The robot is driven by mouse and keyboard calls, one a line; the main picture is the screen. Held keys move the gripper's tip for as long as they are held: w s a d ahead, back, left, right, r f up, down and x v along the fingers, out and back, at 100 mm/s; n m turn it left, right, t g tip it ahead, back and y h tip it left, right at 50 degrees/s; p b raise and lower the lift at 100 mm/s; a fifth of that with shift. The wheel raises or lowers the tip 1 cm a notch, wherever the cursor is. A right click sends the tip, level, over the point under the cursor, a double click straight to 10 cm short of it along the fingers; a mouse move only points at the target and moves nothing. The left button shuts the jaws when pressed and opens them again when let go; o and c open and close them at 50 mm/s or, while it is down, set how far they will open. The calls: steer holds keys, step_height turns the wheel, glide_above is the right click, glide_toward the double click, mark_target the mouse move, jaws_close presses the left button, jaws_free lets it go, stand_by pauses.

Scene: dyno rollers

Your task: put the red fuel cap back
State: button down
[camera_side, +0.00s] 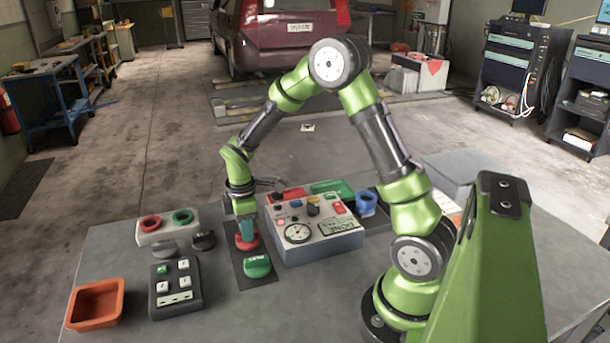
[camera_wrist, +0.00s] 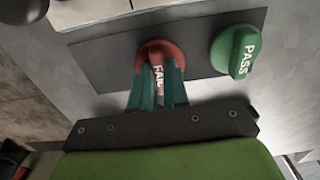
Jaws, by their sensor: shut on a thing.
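A red round cap-like piece marked FAIL (camera_wrist: 157,52) sits on a dark mat (camera_wrist: 105,60). A pale block with a red ring (camera_side: 150,223) and a green ring (camera_side: 184,216) stands to the left.
A green piece marked PASS (camera_wrist: 235,52) sits beside the red one on the mat. A grey console with a dial (camera_side: 312,235) stands close on the right. A keypad box (camera_side: 175,287) and an orange tray (camera_side: 96,304) are at the front left.

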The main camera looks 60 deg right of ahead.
steer(key=shift+f, duration=0.1)
steer(key=c, duration=1.1)
jaws_free()
step_height(320, 180, up, 12)
steer(key=s+a+r+m+t, duration=0.2)
steer(key=s+a+r+m, duration=0.1)
steer(key=s+m, duration=0.1)
steer(key=s+a+r+m+t+y, duration=0.1)
steer(key=s+a+r+m+t, duration=0.1)
steer(key=s, duration=0.4)
steer(key=s+a+r+m+t+y, duration=0.1)
steer(key=s+a+r+m+t, duration=0.2)
steer(key=s+a+r+m, duration=0.1)
steer(key=shift+s+a+r+m, duration=0.1)
steer(key=shift+s+a+m, duration=0.2)
steer(key=shift+s+m, duration=0.35)
steer(key=shift+s+a+r+m, duration=0.1)
steer(key=shift+s+a+m, duration=0.2)
steer(key=shift+m, duration=0.65)
